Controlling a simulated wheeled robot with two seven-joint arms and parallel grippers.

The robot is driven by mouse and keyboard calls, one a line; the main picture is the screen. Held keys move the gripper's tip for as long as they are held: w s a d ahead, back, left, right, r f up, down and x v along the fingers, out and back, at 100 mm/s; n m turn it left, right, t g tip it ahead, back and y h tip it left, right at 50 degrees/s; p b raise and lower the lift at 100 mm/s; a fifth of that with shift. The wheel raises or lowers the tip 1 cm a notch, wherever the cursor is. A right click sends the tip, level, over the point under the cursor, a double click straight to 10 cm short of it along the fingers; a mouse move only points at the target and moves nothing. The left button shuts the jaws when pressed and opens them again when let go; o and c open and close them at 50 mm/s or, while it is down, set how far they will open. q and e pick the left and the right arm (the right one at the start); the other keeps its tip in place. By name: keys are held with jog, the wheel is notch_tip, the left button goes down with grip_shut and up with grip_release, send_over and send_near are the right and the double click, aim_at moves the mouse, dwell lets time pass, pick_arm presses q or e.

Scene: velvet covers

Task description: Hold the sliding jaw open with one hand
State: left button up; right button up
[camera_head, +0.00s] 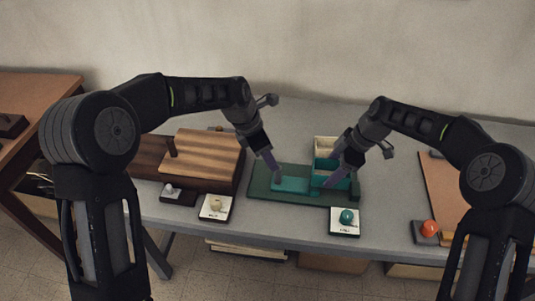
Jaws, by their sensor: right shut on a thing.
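A dark green board (262,193) lies on the grey table and carries a lighter teal fixture (290,185). The sliding jaw appears to be the teal part at the fixture's right end, partly hidden by my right gripper. My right gripper (326,186) points down and left and is shut on that part. My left gripper (275,167) hangs at the fixture's upper left end. Its fingers look close together, but their gap is not clear, nor whether they touch the fixture.
An open box with teal sides (324,148) stands behind the board. A striped wooden block (207,156) is at left. Small stands hold a cream piece (215,203), a teal ball (347,216) and an orange ball (430,227) along the front edge.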

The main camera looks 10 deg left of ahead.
aim_at(277, 172)
dwell(0.3)
pick_arm(q)
jog(key=x, duration=1)
jog(key=shift+c, duration=0.3)
grip_shut()
jog(key=shift+a, duration=0.15)
dwell(0.8)
jog(key=shift+a, duration=2.25)
